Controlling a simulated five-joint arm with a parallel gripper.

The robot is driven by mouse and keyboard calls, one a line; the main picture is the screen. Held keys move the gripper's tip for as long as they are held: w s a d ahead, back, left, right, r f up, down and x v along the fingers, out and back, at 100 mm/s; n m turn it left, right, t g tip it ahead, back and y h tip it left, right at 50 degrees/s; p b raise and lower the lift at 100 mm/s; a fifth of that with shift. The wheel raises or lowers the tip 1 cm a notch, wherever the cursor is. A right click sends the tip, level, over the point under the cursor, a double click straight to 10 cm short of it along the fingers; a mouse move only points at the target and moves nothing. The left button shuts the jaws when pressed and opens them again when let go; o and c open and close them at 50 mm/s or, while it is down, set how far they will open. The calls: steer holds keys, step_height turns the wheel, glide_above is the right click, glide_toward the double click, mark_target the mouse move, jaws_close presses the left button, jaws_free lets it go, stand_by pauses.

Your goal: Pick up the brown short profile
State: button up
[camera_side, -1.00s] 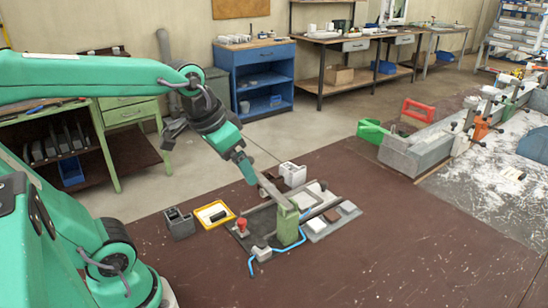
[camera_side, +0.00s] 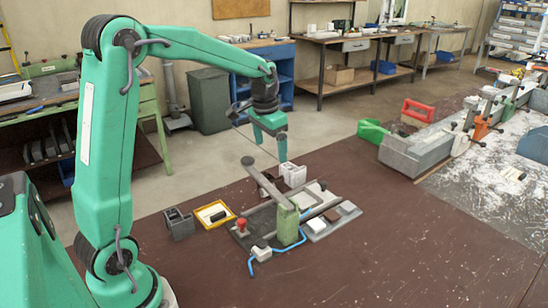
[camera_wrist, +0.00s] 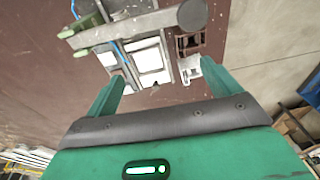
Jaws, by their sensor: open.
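My gripper (camera_side: 267,148) is open and empty, pointing down well above the bench, behind and left of the brown profile. In the wrist view its two fingers (camera_wrist: 163,75) are spread wide, with pale pieces (camera_wrist: 151,60) visible below and between them.
The clamp's grey bar (camera_side: 268,184) slants up near my gripper. A white block (camera_side: 293,174), a yellow-rimmed tray (camera_side: 214,214) and a grey block (camera_side: 179,223) stand nearby. A blue hose (camera_side: 295,243) runs along the front. The brown bench right of the fixture is clear.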

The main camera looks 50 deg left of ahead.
steer(key=w+a+f+g, duration=0.1)
steer(key=w+a+f, duration=0.4)
steer(key=f, duration=0.5)
steer(key=a, duration=0.2)
steer(key=shift+a+g, duration=0.3)
steer(key=shift+a, duration=0.1)
steer(key=shift+w, duration=0.1)
steer(key=shift+d+f, duration=0.1)
steer(key=shift+f, duration=3.75)
steer(key=c, duration=1.1)
